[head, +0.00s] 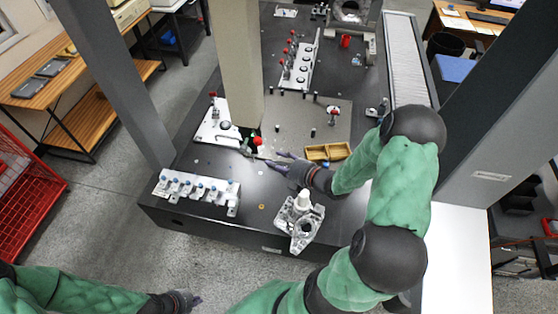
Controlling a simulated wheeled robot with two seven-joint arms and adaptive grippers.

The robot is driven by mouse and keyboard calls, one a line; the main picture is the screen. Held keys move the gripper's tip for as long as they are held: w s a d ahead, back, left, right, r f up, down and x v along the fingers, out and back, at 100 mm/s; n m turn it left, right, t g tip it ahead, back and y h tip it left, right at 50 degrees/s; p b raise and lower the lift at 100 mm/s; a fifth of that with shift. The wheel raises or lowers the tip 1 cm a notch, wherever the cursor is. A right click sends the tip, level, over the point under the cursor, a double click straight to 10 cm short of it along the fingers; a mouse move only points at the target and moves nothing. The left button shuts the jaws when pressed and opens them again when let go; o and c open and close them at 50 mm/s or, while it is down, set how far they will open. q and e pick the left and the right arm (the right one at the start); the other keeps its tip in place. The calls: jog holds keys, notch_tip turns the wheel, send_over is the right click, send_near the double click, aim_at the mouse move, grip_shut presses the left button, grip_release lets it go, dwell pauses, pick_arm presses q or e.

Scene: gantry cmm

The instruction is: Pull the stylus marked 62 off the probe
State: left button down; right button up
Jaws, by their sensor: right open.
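The grey gantry column (237,60) comes down over the dark measuring table (330,205). Below its foot hangs the probe (250,137), small and dark with a green glint. A stylus under it and the mark 62 are too small to make out. A red ball (257,141) shows right beside the probe. My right gripper (272,158) is open just in front and to the right of the probe, its fingers pointing left toward it. I cannot tell whether it touches. My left gripper (190,300) is low over the floor at the bottom edge, far from the probe.
A white rack (197,190) with several blue-topped parts stands at the table's front left. A metal casting (299,222) stands at the front edge. A yellow tray (327,152) lies right of my gripper.

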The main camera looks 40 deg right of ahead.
aim_at(253, 156)
jog(key=x, duration=1)
jog(key=shift+w+p, duration=0.15)
jog(key=shift+p, duration=0.2)
jog(key=shift+f, duration=0.15)
jog(key=c, duration=0.9)
